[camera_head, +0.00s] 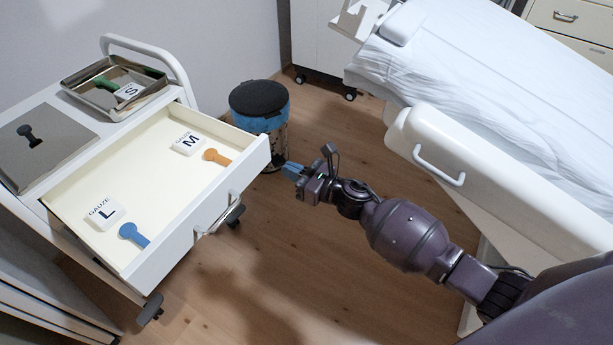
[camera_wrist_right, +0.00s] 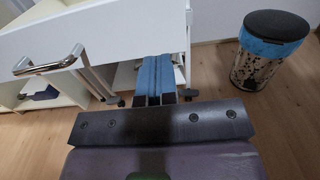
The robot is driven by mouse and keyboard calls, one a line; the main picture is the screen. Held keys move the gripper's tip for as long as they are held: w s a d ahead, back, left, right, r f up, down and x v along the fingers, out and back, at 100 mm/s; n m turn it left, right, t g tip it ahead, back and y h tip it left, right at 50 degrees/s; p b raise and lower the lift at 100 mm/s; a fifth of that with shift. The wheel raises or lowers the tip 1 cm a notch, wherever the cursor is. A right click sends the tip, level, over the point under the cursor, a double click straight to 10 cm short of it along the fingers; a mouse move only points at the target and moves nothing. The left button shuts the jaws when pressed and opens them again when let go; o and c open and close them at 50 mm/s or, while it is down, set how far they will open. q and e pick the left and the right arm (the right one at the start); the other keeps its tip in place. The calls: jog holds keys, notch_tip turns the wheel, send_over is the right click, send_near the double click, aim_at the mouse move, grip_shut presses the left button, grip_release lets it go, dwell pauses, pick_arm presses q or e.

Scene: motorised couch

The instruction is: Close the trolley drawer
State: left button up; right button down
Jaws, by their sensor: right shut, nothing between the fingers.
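The trolley (camera_head: 60,235) stands at the left in the head view, white, with its drawer (camera_head: 150,185) pulled out. The drawer holds gauze boxes marked M (camera_head: 188,144) and L (camera_head: 103,213), with an orange piece (camera_head: 217,157) and a blue piece (camera_head: 134,234). A metal bar handle (camera_head: 218,217) is on the drawer front; the wrist view shows the handle (camera_wrist_right: 48,65) at the left. My right gripper (camera_head: 286,167) is shut and empty, just right of the drawer's far front corner. Its blue fingers (camera_wrist_right: 155,80) show together in the wrist view. My left gripper is not in view.
A lidded bin (camera_head: 260,105) with a blue rim stands behind my right gripper; it is at the right in the wrist view (camera_wrist_right: 268,52). A white couch (camera_head: 480,80) fills the right side. A metal tray (camera_head: 115,85) sits on the trolley top. Wooden floor (camera_head: 270,270) lies clear between.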

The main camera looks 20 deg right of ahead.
aim_at(262, 157)
jog(key=x, duration=0.4)
jog(key=shift+w+f, duration=0.1)
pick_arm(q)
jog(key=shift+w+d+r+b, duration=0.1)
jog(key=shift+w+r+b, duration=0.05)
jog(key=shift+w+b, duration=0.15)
pick_arm(e)
jog(key=shift+x, duration=1.05)
